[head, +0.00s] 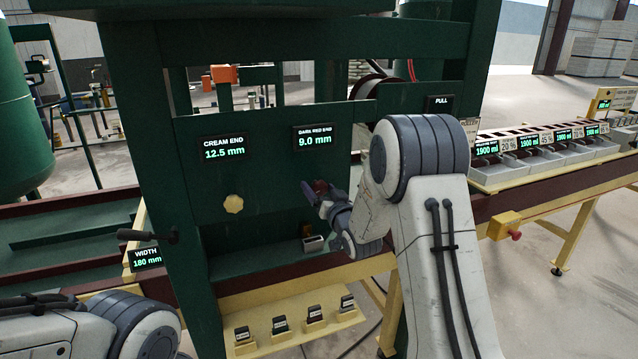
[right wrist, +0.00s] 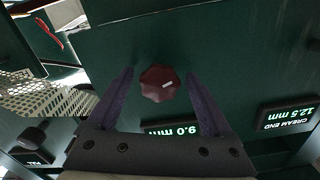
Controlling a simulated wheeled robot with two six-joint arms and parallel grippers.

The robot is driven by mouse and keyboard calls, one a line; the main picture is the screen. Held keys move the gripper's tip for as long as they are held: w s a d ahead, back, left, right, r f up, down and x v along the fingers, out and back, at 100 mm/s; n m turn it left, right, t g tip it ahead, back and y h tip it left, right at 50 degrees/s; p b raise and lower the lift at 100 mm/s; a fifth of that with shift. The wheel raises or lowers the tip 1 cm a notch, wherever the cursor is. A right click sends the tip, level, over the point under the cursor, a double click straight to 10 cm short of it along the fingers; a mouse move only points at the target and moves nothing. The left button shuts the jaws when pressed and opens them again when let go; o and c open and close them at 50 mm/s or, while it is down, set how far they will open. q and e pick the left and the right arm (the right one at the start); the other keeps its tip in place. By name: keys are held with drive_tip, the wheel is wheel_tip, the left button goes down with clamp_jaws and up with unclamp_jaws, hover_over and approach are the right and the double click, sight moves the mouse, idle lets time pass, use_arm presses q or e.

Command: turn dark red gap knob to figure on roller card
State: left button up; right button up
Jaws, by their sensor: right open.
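The dark red gap knob (right wrist: 160,83) is faceted with a white mark, on the green panel. In the right wrist view it sits between the spread fingertips of my right gripper (right wrist: 159,74); no clear contact shows. In the head view the knob (head: 321,186) is partly hidden by my right gripper (head: 314,191). The dark red end display (head: 313,138) above it reads 9.0 mm. The cream end display (head: 224,148) reads 12.5 mm, above a cream knob (head: 233,204). I cannot make out a roller card or its figure. My left gripper is out of view.
A small block with a pale face (head: 314,243) sits on the lower ledge. Several small labelled blocks stand on the yellow shelf (head: 262,343) below. A width display (head: 146,257) reads 180 mm, beside a dark handle (head: 148,236). Grey bins (head: 500,172) stand at right.

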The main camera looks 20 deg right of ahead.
drive_tip(key=shift+w, duration=0.4)
clamp_jaws()
drive_tip(key=shift+f+b, duration=0.2)
drive_tip(key=shift+b, duration=0.3)
drive_tip(key=n+b, duration=0.9)
drive_tip(key=b, duration=0.4)
drive_tip(key=shift+f, duration=0.15)
drive_tip(key=n+b, duration=1)
drive_tip(key=b, duration=0.1)
drive_tip(key=shift+b, duration=0.35)
drive_tip(key=n+b, duration=0.1)
drive_tip(key=n, duration=0.2)
drive_tip(key=n+b, duration=0.2)
drive_tip(key=shift+r+n+b, duration=0.2)
drive_tip(key=shift+n+b, duration=0.1)
drive_tip(key=shift+n, duration=0.1)
drive_tip(key=n+b, duration=0.2)
drive_tip(key=n, duration=0.2)
drive_tip(key=shift+r+n, duration=0.1)
drive_tip(key=shift+n, duration=0.3)
